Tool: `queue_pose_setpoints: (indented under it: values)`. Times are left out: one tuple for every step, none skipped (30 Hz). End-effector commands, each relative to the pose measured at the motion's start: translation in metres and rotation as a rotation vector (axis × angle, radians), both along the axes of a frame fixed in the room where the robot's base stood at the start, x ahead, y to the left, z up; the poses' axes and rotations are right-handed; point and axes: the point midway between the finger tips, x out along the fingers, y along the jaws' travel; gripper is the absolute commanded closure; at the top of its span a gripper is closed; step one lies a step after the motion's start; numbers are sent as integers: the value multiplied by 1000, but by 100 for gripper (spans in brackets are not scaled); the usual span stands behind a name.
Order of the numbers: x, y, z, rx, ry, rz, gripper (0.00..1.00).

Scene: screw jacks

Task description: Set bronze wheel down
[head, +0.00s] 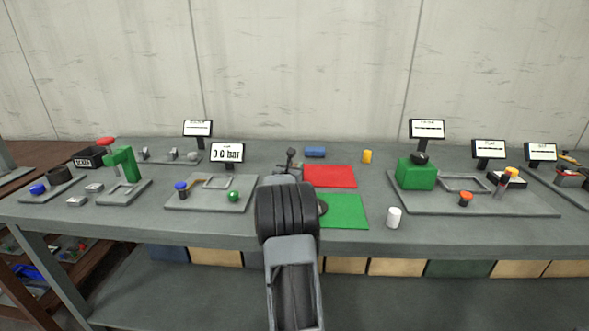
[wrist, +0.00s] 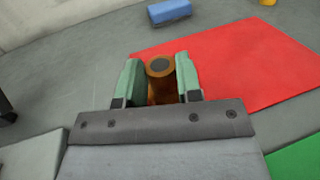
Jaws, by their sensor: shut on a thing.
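In the wrist view my gripper (wrist: 160,78) has its two green fingers shut on the bronze wheel (wrist: 160,67). The wheel shows as a short bronze piece with a round dark-centred top, appearing upright between the fingers. It appears by the left edge of the red mat (wrist: 235,62); whether it touches the surface below, I cannot tell. In the head view my arm hides the wheel and most of the gripper. The red mat (head: 330,176) and green mat (head: 343,210) lie right of my arm there.
A white cylinder (head: 394,217) stands right of the green mat. Plates with fixtures flank them, including a green block (head: 416,174) at right. Bare grey bench lies between.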

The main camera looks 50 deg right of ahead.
Motion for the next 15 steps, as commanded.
queue_pose_setpoints:
  values:
    - [0,0,2,-2,-2,0,100]
    - [0,0,1,-2,-2,0,100]
    - [0,0,1,-2,-2,0,100]
    - [0,0,0,-2,-2,0,100]
    - [0,0,0,-2,-2,0,100]
    - [0,0,-1,-2,-2,0,100]
    - [0,0,-2,-2,-2,0,100]
    - [0,0,-2,-2,-2,0,100]
    - [0,0,-3,1,0,1,66]
    - [0,0,-2,1,0,1,63]
    - [0,0,-2,1,0,1,60]
    - [0,0,-2,1,0,1,56]
    - [0,0,-2,1,0,1,53]
    - [0,0,-2,1,0,1,50]
    - [0,0,-2,1,0,1,46]
